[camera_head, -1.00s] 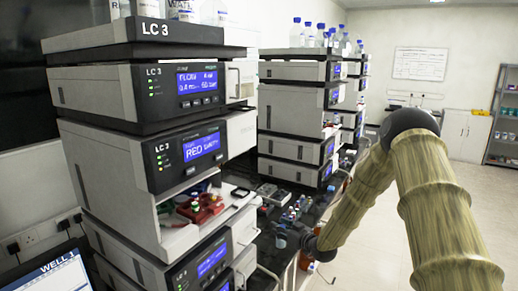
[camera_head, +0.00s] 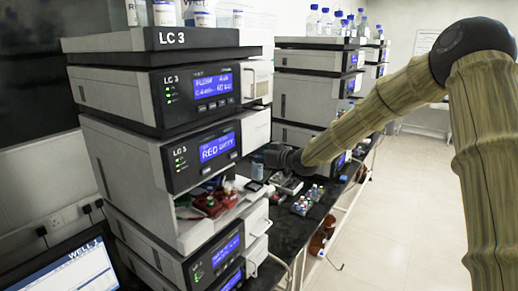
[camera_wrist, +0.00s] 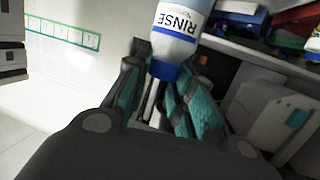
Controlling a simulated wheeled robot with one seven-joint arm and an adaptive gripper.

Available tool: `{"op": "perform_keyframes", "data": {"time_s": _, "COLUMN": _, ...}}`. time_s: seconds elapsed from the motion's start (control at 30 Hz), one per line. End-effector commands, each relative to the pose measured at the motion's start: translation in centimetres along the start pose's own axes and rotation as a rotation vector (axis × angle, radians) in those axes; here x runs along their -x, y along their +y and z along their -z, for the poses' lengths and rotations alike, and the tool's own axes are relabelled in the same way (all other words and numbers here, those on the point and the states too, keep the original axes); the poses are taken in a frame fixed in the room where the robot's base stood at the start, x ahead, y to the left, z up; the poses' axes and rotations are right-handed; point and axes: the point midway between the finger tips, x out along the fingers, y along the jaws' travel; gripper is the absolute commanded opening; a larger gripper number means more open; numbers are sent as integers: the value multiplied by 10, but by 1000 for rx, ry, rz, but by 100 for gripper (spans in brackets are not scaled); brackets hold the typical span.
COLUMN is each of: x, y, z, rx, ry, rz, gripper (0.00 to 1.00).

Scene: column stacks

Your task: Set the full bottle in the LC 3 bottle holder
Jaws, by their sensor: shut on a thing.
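A bottle labelled RINSE (camera_wrist: 176,35) with a blue cap (camera_wrist: 164,71) is between the fingers of my gripper (camera_wrist: 160,88). The fingers are shut on it at the cap. In the head view the bottle (camera_head: 257,167) shows small beside my gripper (camera_head: 274,157), to the right of the LC 3 stack and well below its top. The LC 3 bottle holder (camera_head: 165,40) is the dark-fronted tray on top of that stack. Several bottles stand on it, cut off by the top edge of the picture. How full the held bottle is cannot be told.
An open bay with red racks (camera_head: 209,203) juts from the LC 3 stack. Small vials (camera_head: 308,198) stand on the dark bench (camera_head: 288,222). A second stack (camera_head: 305,85) with bottles on top is behind. A laptop (camera_head: 70,270) is at the lower left. The floor at right is clear.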

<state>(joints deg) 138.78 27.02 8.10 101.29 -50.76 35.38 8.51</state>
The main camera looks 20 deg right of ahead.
Motion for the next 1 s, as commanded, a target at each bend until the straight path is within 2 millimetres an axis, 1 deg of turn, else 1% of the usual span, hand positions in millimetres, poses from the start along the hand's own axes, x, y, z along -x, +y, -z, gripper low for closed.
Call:
{"op": "perform_keyframes", "data": {"time_s": 0.03, "x": -1, "y": -5, "z": 6, "rx": 1, "ry": 2, "rz": 9, "gripper": 0}}
{"op": "perform_keyframes", "data": {"time_s": 0.2, "x": -3, "y": -14, "z": 14, "rx": 5, "ry": 1, "rz": 28, "gripper": 0}}
{"op": "perform_keyframes", "data": {"time_s": 0.43, "x": -4, "y": -16, "z": 14, "rx": 6, "ry": 5, "rz": 30, "gripper": 0}}
{"op": "perform_keyframes", "data": {"time_s": 0.57, "x": -5, "y": -16, "z": 10, "rx": 6, "ry": 5, "rz": 31, "gripper": 0}}
{"op": "perform_keyframes", "data": {"time_s": 1.0, "x": -9, "y": -15, "z": -16, "rx": 5, "ry": 1, "rz": 30, "gripper": 0}}
